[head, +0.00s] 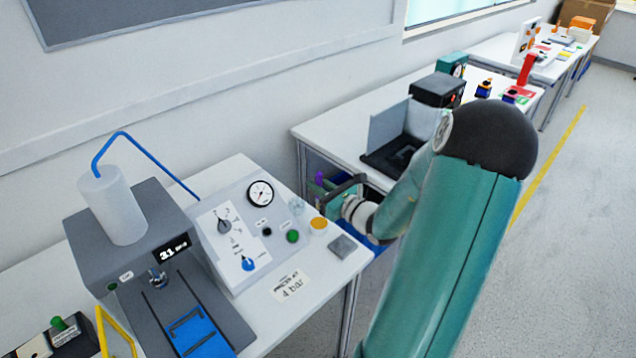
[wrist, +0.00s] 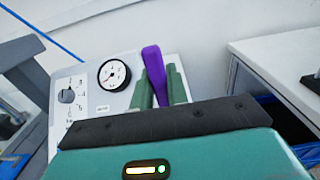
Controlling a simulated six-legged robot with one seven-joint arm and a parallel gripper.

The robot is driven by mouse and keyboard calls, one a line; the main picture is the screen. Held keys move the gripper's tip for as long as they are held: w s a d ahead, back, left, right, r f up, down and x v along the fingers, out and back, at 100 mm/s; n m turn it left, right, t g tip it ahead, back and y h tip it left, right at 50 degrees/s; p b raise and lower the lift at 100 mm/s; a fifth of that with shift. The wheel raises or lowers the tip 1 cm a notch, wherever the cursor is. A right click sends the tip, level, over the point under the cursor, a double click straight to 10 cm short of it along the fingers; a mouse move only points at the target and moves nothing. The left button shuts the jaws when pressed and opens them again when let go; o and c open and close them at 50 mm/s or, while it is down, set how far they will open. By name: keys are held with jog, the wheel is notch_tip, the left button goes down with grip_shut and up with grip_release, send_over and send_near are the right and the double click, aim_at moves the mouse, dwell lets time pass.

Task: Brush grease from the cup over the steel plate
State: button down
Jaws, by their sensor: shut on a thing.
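My gripper (wrist: 160,88) is shut on a purple-handled brush (wrist: 153,62). The purple handle stands up between the two green fingers in the wrist view. In the head view the purple handle (head: 319,178) shows small beyond the right back corner of the press table; I cannot see the bristles. A small round cup with a yellow-orange top (head: 318,224) sits near the right edge of that table. A flat grey square, which looks like the steel plate (head: 342,246), lies at the table's right front corner. My gripper is behind both, apart from them.
A sloped panel with a gauge (head: 260,194) and knobs stands left of the cup. A green button (head: 292,236) and a clear object (head: 296,206) are close by. A "4 bar" card (head: 292,286) lies in front. A grey press (head: 150,235) stands at left.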

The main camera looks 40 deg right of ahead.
jog(key=shift+f, duration=2.55)
jog(key=shift+f, duration=0.55)
jog(key=shift+r, duration=0.15)
jog(key=shift+r, duration=3.4)
jog(key=shift+s, duration=0.1)
